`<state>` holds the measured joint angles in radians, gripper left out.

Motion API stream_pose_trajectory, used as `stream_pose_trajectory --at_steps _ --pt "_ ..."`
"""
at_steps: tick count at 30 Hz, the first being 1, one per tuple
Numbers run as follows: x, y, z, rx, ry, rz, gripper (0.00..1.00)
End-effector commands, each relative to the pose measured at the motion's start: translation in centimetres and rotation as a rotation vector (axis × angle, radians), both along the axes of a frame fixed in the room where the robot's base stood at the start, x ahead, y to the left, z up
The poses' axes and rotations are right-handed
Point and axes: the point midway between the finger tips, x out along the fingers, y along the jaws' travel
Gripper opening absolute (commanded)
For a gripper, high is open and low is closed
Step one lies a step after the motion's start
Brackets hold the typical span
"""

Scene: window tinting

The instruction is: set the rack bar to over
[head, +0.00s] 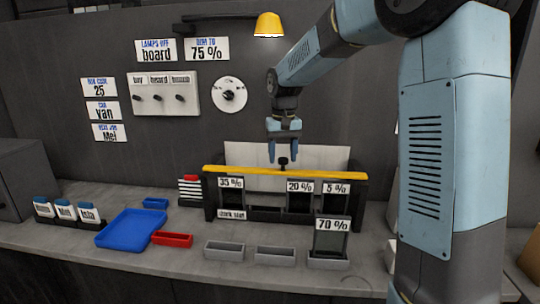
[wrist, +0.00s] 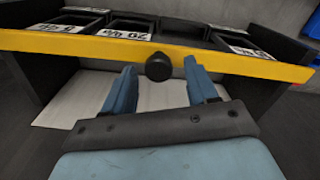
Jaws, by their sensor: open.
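The rack bar is a yellow bar (head: 240,172) lying across the top front of a dark rack, with a black knob (head: 283,162) standing up from it. The bar also shows in the wrist view (wrist: 90,47), with its knob (wrist: 158,67) close ahead. My gripper (head: 285,152) is above the bar at the knob. In the wrist view my gripper (wrist: 158,80) has its two blue fingers apart, one on each side of the knob, with gaps visible. I cannot tell whether the fingers reach fully past the knob.
The rack (head: 358,195) holds dark film sheets labelled 35 %, 20 % and 5 %. A 70 % sheet (head: 331,240) stands in front. Grey trays (head: 225,250), a red tray (head: 172,239) and a blue tray (head: 130,229) lie on the bench. A yellow lamp (head: 268,25) hangs above.

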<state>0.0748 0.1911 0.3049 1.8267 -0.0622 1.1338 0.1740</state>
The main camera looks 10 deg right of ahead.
Motion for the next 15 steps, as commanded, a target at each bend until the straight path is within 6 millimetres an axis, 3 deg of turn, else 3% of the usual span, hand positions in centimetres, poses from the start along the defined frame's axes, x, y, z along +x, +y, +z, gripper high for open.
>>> stream_pose_trajectory --at_steps 5,15 --pt "0.1 0.0 2.0 0.0 -0.003 0.0 0.58" --pt "0.4 0.0 8.6 0.001 -0.003 0.0 0.58"
